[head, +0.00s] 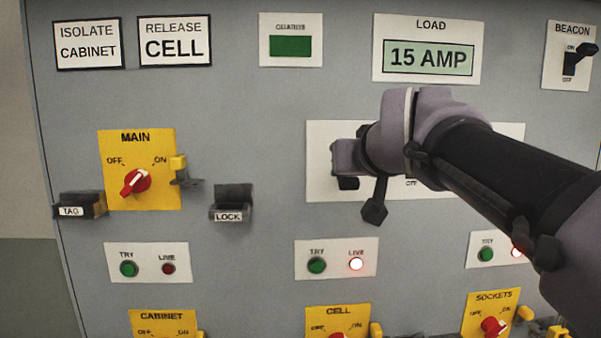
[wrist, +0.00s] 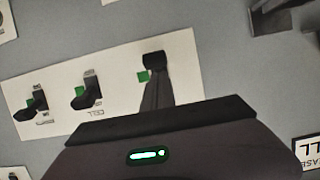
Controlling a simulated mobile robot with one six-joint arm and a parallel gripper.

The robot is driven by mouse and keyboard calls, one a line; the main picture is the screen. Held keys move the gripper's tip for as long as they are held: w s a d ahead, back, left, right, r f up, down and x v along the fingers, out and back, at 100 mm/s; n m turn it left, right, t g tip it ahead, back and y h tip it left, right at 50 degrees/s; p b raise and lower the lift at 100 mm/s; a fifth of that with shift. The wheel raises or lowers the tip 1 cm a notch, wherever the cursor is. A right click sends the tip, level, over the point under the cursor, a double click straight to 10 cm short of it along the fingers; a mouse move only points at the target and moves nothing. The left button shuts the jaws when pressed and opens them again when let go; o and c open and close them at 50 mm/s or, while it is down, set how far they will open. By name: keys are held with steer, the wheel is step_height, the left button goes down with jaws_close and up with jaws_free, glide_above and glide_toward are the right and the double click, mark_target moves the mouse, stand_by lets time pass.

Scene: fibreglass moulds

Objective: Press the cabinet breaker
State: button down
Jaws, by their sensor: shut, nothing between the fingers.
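The white breaker plate (wrist: 115,65) shows upside down in the wrist view, with several breakers in a row. The middle breaker (wrist: 81,101) is labelled CELL, and another breaker (wrist: 38,103) sits at the left. My gripper (wrist: 155,60) is shut and empty, with its dark fingers over the right-end breaker. A green square (wrist: 143,76) shows beside them; that breaker's lever and label are hidden, and I cannot tell whether I touch it. In the head view my gripper (head: 346,165) is at the left part of the plate (head: 318,140), most of which my arm covers.
The MAIN switch (head: 135,181), TAG holder (head: 80,206) and LOCK holder (head: 232,203) are to the left. The CELL live lamp (head: 356,264) is lit; the left live lamp (head: 168,269) is dark. The load display (head: 428,58) reads 15 AMP. A beacon switch (head: 577,58) is top right.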

steer(key=shift+r+p, duration=0.65)
steer(key=shift+r, duration=0.15)
